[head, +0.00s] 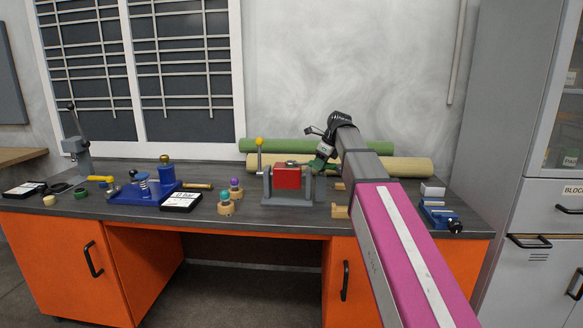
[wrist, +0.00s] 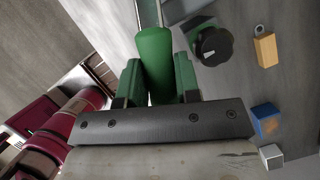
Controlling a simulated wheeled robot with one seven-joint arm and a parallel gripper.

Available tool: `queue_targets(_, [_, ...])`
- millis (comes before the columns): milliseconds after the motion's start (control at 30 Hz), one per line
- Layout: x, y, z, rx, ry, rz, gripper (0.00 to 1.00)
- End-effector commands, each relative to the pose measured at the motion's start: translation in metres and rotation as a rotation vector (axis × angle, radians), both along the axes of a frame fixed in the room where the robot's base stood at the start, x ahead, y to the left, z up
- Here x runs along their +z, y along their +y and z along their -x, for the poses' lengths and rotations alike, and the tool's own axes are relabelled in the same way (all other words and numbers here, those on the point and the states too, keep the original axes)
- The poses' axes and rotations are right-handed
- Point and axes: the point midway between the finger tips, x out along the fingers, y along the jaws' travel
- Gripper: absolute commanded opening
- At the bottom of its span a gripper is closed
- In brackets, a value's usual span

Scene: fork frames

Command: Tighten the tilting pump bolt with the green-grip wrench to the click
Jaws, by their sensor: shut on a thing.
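My gripper (head: 325,150) is above the right part of the bench, beside the pump. In the wrist view its two green fingers (wrist: 157,80) are shut on the green grip of the wrench (wrist: 153,55). The wrench's metal shaft (wrist: 147,12) runs on from the grip, away from my gripper. The pump appears to be the red block (head: 288,178) in a grey stand (head: 290,201), with a yellow-knobbed lever (head: 259,142) at its left. The wrench's far end seems to reach the top of the red block. I cannot make out the bolt or whether the wrench touches it.
A green roll (head: 290,145) and a cream roll (head: 400,164) lie along the wall. A blue fixture (head: 140,194), a white-topped box (head: 181,201) and small knobbed pegs (head: 225,207) stand left. A blue vise (head: 437,214) stands right. A black knob (wrist: 212,46) shows near my gripper.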

Motion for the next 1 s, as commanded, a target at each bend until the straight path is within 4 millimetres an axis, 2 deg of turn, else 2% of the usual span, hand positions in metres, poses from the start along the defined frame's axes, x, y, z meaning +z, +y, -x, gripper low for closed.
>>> queue_targets(367, [0.0004,0.0025,0.0041,-0.041,0.0,-0.003,0.0])
queue_targets(1000, [0.0008,0.0,-0.0035,0.025,0.0,-0.004,0.0])
